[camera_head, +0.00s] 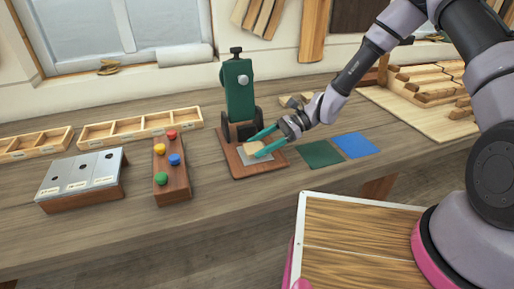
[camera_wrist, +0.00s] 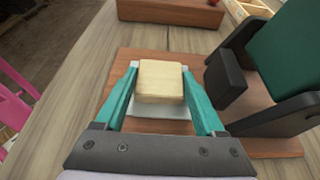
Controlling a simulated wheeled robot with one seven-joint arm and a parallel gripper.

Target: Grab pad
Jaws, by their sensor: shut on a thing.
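The pad is a small pale wooden block (camera_head: 254,147); it also shows in the wrist view (camera_wrist: 160,81). My gripper (camera_head: 258,143) is shut on it, with one teal finger on each side in the wrist view (camera_wrist: 161,85). The block is over a light grey plate (camera_wrist: 150,111) on a brown wooden base (camera_head: 239,169). I cannot tell whether the block touches the plate. A green press-like device (camera_head: 237,88) stands on the same base, just behind the gripper.
A green square (camera_head: 319,154) and a blue square (camera_head: 355,145) lie right of the base. A board with coloured knobs (camera_head: 171,182) and a grey-topped box (camera_head: 82,178) stand left. Wooden trays (camera_head: 140,127) are behind them. The bench front is mostly clear.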

